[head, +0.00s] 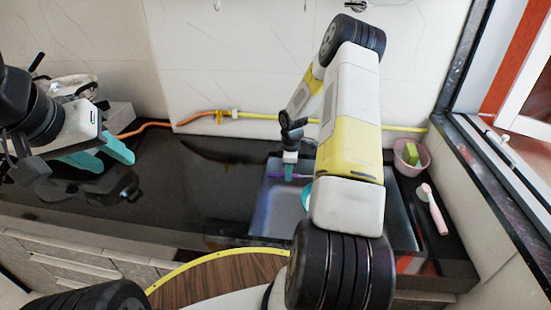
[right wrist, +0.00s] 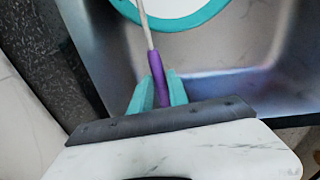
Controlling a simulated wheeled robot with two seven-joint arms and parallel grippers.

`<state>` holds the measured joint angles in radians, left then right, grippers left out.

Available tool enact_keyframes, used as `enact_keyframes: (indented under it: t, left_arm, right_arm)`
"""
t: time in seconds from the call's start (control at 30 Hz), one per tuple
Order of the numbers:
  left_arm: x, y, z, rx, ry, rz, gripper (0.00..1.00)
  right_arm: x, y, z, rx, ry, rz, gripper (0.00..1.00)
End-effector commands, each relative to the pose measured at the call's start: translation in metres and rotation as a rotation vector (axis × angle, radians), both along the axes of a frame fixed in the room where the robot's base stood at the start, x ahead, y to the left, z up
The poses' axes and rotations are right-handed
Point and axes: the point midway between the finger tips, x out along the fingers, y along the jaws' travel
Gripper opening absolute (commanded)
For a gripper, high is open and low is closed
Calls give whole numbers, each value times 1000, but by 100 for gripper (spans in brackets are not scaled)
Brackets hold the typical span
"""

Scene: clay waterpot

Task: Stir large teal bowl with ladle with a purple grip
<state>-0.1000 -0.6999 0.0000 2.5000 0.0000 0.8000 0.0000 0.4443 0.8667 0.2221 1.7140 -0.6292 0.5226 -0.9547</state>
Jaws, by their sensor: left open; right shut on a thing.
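The large teal bowl (head: 306,196) sits in the sink, mostly hidden behind my right arm in the head view. In the right wrist view, its teal rim (right wrist: 207,14) and pale inside show at the top, cut off by the frame. My right gripper (right wrist: 160,76) is shut on the purple grip of the ladle (right wrist: 156,62). The ladle's thin shaft runs up over the bowl's rim, and its far end is out of frame. The purple grip also shows in the head view (head: 274,175). My left gripper (head: 116,164) is open and empty above the counter at the left.
The grey sink (head: 272,218) is set into a black counter (head: 190,185). A pink container (head: 400,162) with a green sponge and a pink brush (head: 437,212) lie to its right. A yellow and orange hose (head: 265,116) runs along the wall. The counter left of the sink is mostly clear.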

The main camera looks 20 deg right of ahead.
Motion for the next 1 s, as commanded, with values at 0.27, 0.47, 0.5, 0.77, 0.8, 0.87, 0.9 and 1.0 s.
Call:
enact_keyframes:
  t: [0.27,0.47,0.5,0.77,0.8,0.87,0.9,1.0]
  left_arm:
    - [0,0,0,0,0,0,42]
    - [0,0,0,0,0,0,42]
    - [0,0,0,0,0,0,42]
    - [0,0,0,0,0,0,42]
    - [0,0,0,0,0,0,42]
    - [0,0,0,0,0,0,42]
    - [0,0,0,0,0,0,42]
    - [0,0,0,0,0,0,42]
  right_arm:
    - [0,0,1,0,0,0,0]
    - [1,0,15,-4,20,-2,0]
    - [1,0,19,-5,26,-2,0]
    - [1,0,44,-12,65,-1,0]
    - [1,0,46,-12,71,0,0]
    - [1,0,49,-12,75,0,0]
    - [0,0,50,-12,78,1,0]
    - [0,0,51,-12,79,1,0]
